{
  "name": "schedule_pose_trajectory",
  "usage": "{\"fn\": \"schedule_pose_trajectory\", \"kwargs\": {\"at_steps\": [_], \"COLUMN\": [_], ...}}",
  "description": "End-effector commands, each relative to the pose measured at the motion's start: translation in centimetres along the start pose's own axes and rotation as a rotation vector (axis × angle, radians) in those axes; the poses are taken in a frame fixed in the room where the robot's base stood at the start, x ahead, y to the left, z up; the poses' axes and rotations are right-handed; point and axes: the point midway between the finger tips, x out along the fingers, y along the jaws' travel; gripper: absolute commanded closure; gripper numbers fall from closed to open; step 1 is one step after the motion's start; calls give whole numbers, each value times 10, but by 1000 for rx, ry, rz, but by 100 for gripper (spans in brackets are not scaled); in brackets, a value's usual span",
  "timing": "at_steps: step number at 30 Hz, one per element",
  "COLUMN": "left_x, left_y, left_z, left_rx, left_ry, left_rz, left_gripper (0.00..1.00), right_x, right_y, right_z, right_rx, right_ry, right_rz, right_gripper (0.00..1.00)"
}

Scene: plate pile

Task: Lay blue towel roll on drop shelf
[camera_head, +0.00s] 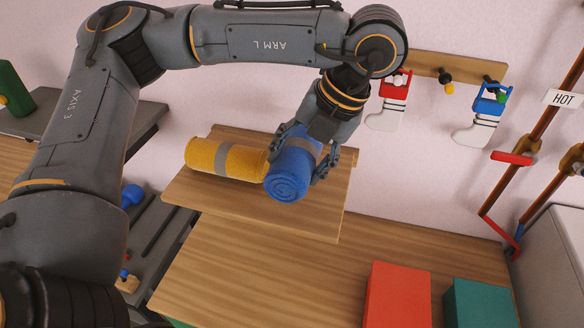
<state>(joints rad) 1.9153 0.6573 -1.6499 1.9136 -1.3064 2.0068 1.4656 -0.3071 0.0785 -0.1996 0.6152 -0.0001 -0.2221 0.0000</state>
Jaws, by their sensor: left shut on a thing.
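The blue towel roll (288,180) has a grey band and shows its spiral end toward me. My left gripper (297,165) is shut on it, with fingers on both sides. The roll is at the wooden drop shelf (310,221), right of a yellow towel roll (204,155) with a grey band that lies on the shelf. The two rolls are close together, and the blue one overlaps the yellow one's end in view. I cannot tell whether the blue roll touches the shelf. My right gripper is not in view.
A wooden counter (240,265) is below the shelf. A red box (397,290) and a teal box (478,304) stand at its right. Stockings (388,115) hang from a wall peg rail (425,68). Brown pipes with a HOT tag (565,98) run at the far right.

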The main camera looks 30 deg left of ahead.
Motion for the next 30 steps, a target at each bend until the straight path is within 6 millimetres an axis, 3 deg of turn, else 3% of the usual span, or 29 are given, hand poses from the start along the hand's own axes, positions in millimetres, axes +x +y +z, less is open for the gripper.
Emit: {"fn": "schedule_pose_trajectory", "kwargs": {"at_steps": [6,10,15,28,29,30], "left_x": [19,32,54,63,62,61], "left_y": [2,5,-6,-10,-10,-10], "left_z": [12,19,19,19,19,19], "left_rx": [-2,-2,-1,-2,-2,-2], "left_ry": [-2,0,-2,-5,-5,-5], "left_rz": [-2,0,0,-2,-2,-2], "left_gripper": [78,78,78,78,34,26], "right_x": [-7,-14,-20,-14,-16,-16], "right_y": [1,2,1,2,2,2], "right_z": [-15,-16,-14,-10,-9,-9], "right_rx": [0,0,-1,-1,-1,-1], "right_ry": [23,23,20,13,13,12], "right_rz": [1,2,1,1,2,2], "right_gripper": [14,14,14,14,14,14]}}
